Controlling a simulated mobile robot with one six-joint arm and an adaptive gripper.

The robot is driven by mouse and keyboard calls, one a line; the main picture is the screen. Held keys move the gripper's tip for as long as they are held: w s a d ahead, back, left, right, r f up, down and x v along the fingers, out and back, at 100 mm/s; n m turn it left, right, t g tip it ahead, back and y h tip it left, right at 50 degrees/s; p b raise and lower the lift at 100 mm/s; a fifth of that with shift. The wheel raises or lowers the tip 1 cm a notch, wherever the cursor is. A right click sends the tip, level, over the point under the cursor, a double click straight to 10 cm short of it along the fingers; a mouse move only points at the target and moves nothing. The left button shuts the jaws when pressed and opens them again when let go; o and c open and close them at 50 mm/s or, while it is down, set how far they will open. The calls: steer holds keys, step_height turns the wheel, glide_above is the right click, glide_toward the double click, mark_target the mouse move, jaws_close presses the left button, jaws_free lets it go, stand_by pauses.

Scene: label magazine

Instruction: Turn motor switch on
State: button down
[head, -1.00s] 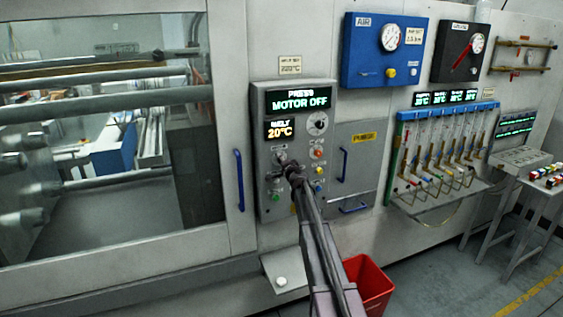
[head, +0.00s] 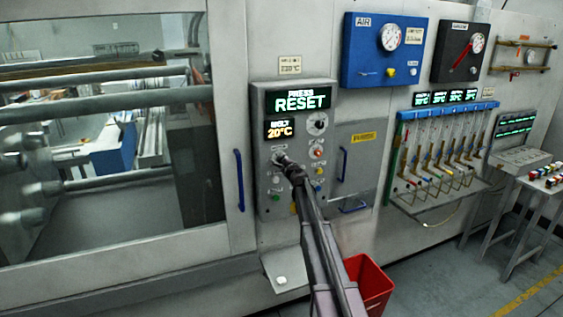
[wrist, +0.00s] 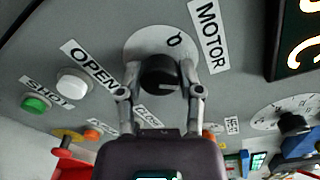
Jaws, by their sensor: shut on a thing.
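The motor switch (wrist: 160,76) is a black rotary knob on a pale round plate, beside a "MOTOR" label (wrist: 209,36) in the wrist view. My gripper (wrist: 160,88) has its two fingers shut on either side of the knob. The press display (head: 301,101) reads "PRESS RESET" in pale letters.
Another dial (head: 317,123) sits to the upper right. A blue door handle (head: 239,180) stands left of the panel. A red bin (head: 368,284) stands below right.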

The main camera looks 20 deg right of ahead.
stand_by(0.3)
steer(key=shift+c, duration=1.3)
jaws_free()
steer(key=shift+w, duration=0.1)
steer(key=shift+n, duration=0.3)
